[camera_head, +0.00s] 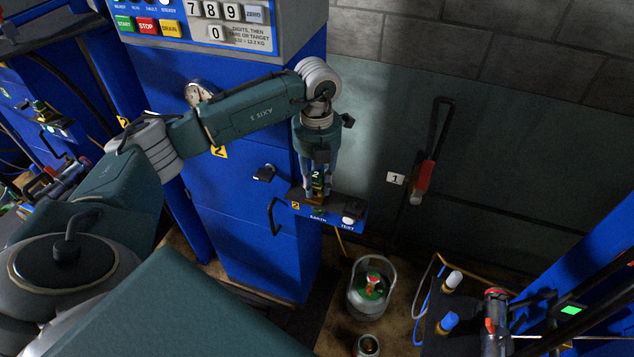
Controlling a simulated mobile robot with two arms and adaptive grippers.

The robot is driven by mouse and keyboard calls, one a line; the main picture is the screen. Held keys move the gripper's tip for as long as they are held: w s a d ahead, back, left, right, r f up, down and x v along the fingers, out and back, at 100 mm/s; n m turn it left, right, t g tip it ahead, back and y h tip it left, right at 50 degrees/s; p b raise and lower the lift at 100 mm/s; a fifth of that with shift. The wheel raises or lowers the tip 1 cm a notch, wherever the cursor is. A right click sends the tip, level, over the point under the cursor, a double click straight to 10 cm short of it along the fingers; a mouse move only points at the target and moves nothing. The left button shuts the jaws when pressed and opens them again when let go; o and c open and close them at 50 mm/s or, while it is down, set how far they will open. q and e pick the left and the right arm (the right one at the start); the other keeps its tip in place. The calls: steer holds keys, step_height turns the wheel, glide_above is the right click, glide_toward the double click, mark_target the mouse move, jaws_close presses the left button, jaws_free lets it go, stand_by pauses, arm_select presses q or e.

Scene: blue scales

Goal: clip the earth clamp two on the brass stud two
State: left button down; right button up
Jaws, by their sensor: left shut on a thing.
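My left gripper (317,185) points down at the front of the blue scale column and is shut on earth clamp two (316,176), which carries a "2" tag. The clamp is mostly hidden between the fingers. Directly below is a small blue earth box (334,221) with a yellow "2" label, the words EARTH and TEST, and a white button. A small brass-coloured part at the fingertips, seemingly brass stud two (319,208), is partly covered. I cannot tell whether the clamp touches the stud. My right gripper is not in view.
The blue column (235,220) with a black handle stands behind, under a keypad panel (195,25). A red-handled lever (422,180) is on the wall by a "1" sign. Other station equipment (495,310) fills the lower right.

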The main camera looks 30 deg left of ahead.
mark_target(317, 174)
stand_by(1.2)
arm_select(q)
steer(key=shift+f+b, duration=0.55)
steer(key=shift+b, duration=0.05)
steer(key=c, duration=1.4)
jaws_free()
step_height(317, 174, up, 12)
